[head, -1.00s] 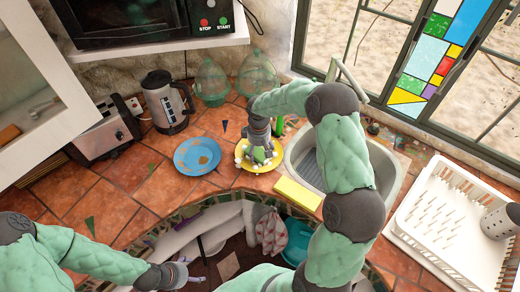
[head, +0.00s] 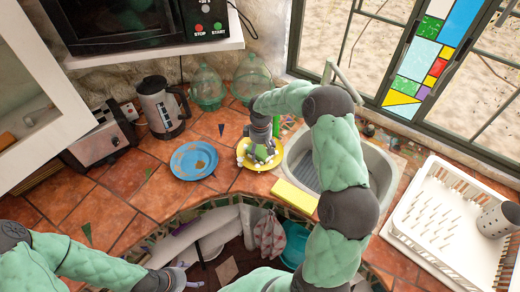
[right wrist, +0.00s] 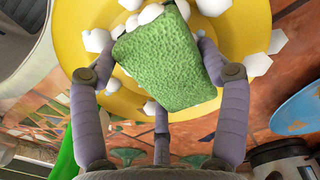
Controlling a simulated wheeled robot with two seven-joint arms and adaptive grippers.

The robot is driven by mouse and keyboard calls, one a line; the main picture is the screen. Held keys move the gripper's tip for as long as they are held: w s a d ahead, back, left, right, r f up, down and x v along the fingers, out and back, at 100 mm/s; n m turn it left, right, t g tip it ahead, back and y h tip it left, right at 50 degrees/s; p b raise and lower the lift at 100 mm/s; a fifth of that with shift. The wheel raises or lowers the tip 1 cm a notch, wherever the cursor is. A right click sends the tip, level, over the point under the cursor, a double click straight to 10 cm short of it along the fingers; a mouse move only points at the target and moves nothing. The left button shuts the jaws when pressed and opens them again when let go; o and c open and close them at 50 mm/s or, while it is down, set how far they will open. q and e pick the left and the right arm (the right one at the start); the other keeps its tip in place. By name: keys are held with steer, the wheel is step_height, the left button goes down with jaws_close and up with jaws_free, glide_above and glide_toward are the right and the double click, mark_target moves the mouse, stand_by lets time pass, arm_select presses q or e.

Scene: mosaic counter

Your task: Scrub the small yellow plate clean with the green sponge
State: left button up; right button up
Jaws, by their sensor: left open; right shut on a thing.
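The small yellow plate (head: 258,169) lies on the tiled counter left of the sink; it fills the top of the right wrist view (right wrist: 75,38). My right gripper (head: 261,147) is over it, shut on the green sponge (right wrist: 165,62), which is at the plate's face. White foam lumps lie around the sponge on the plate. The gripper and sponge hide the plate's middle, so I cannot tell what dirt is under them. My left gripper (head: 186,278) is open and empty, low in the head view, in front of the counter edge.
A blue plate (head: 194,160) with brown stains lies just left of the yellow one. A yellow block (head: 294,199) lies at the sink's (head: 385,172) front edge. A white dish rack (head: 455,225) stands at right. A kettle (head: 163,105) and green glass domes stand behind.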

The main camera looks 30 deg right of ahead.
steer(key=shift+s+a+r, duration=0.1)
steer(key=shift+s+a, duration=0.1)
steer(key=shift+a, duration=0.25)
steer(key=shift+w+d, duration=0.35)
steer(key=shift+d, duration=0.45)
steer(key=shift+w+d, duration=0.3)
steer(key=shift+d, duration=0.45)
steer(key=shift+a, duration=0.1)
steer(key=shift+s+a, duration=0.35)
steer(key=shift+a, duration=0.4)
steer(key=shift+s+a, duration=0.35)
steer(key=shift+a, duration=0.35)
